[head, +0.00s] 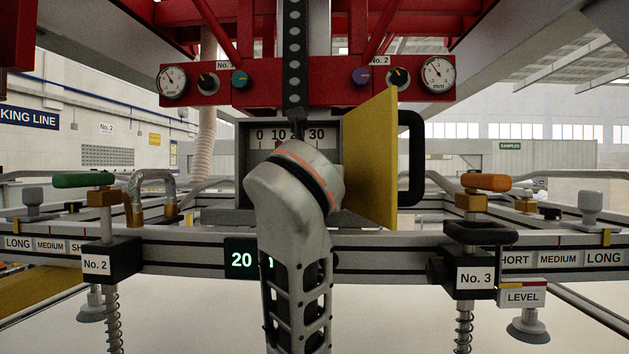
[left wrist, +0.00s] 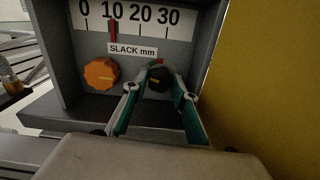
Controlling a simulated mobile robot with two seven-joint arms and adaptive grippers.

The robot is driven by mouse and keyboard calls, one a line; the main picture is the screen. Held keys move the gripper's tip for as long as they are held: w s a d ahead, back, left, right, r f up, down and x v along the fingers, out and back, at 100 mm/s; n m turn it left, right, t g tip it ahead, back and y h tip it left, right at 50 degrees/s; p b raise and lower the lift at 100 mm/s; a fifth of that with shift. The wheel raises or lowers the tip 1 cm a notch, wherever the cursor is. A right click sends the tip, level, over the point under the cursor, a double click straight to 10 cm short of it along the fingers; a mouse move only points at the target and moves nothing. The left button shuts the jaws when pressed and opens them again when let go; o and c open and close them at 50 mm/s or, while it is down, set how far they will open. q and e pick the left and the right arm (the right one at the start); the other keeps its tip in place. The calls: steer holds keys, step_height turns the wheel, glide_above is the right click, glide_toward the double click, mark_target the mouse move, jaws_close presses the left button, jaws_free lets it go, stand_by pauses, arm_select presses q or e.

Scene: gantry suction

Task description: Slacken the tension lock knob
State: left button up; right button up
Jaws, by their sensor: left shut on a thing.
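In the left wrist view, a grey box holds a SLACK mm scale (left wrist: 130,20) running 0 to 30, with a red pointer near 10. No label tells me which is the tension lock knob. My left gripper (left wrist: 158,72) has its fingers around the dark knob, shut on it. In the head view, my arm covers the knobs and the gripper. My right gripper is not in view.
The box's yellow door (head: 370,160) stands open on the right, with a black handle (head: 412,160). It borders the gripper's right side. A rail with clamps No. 2 (head: 96,264) and No. 3 (head: 475,278) crosses below. Red gantry parts (head: 310,95) hang above.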

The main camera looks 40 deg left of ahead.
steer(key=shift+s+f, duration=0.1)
arm_select(q)
steer(key=shift+n, duration=1.5)
steer(key=shift+f+n, duration=0.1)
steer(key=shift+n, duration=1.5)
steer(key=o, duration=0.7)
steer(key=shift+o, duration=0.5)
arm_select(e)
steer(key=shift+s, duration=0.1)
